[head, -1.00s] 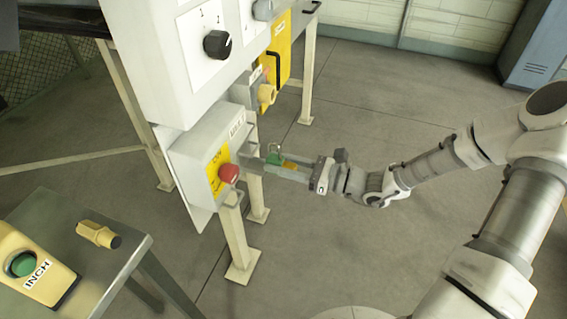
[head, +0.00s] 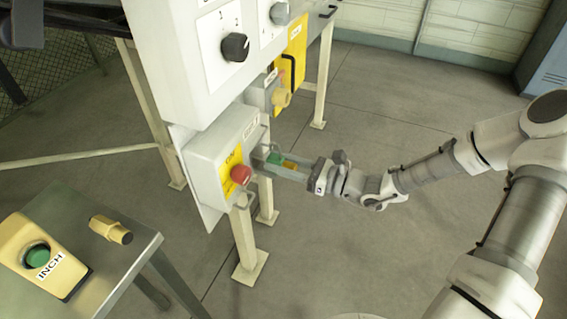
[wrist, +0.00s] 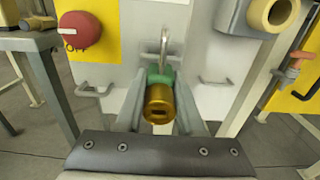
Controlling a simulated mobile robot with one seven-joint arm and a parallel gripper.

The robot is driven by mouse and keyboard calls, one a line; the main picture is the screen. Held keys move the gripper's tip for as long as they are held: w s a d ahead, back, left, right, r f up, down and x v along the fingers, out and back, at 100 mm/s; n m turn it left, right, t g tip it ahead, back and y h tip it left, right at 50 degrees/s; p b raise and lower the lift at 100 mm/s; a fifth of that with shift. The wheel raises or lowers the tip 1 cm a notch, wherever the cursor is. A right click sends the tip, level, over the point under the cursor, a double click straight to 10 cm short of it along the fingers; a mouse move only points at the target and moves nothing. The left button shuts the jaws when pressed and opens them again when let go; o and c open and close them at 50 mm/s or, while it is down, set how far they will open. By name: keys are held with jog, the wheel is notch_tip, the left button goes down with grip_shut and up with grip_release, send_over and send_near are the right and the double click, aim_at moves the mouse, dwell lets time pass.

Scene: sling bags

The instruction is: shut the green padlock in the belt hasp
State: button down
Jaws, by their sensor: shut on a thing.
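The green padlock (wrist: 154,76) is between the two fingers of my gripper (wrist: 160,97), with its brass keyway end (wrist: 160,104) toward the wrist camera. Its silver shackle (wrist: 164,42) stands upright against a pale grey panel. I cannot tell whether the shackle passes through a hasp or is closed. In the head view the green body (head: 274,157) shows between my gripper's fingers (head: 277,161), close beside the grey switch box (head: 215,150). The belt hasp is not clearly distinguishable; small metal staples (wrist: 93,90) and (wrist: 215,82) flank the padlock in the wrist view.
A red knob (head: 241,175) on a yellow plate sits on the switch box front. A beige knob (head: 281,99) is on another box behind. A bench (head: 125,262) with an INCH button box (head: 45,262) is at lower left. The floor at right is open.

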aim_at(295, 169)
jog(key=shift+x, duration=0.95)
jog(key=shift+f, duration=0.15)
dwell(0.3)
grip_release()
dwell(0.4)
jog(key=shift+s+d, duration=0.1)
jog(key=shift+d, duration=0.05)
jog(key=shift+p+v, duration=1.45)
jog(key=shift+v, duration=1.9)
